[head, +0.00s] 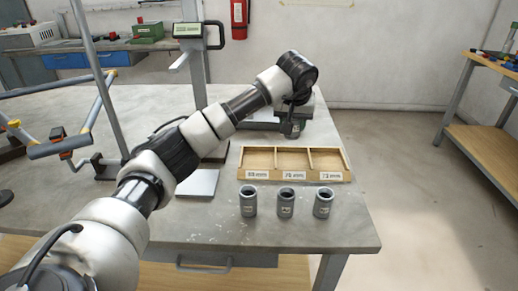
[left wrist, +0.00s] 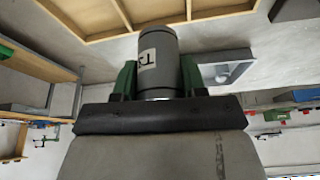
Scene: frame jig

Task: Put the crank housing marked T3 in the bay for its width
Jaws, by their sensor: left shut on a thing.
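My left gripper (left wrist: 158,75) is shut on a grey cylindrical crank housing (left wrist: 158,50) between its green fingers. The housing's white label reads T3, turned in the left wrist view. In the head view, the left gripper (head: 292,124) is above the table behind the wooden tray, and the arm partly hides it. My right gripper is in neither view.
Three grey cylinders, left (head: 247,203), middle (head: 286,204) and right (head: 323,203), stand upright before the tray. A flat metal plate (head: 198,183) lies left of it. A display on a post (head: 187,30) stands behind my arm. The table's right edge is close to the tray.

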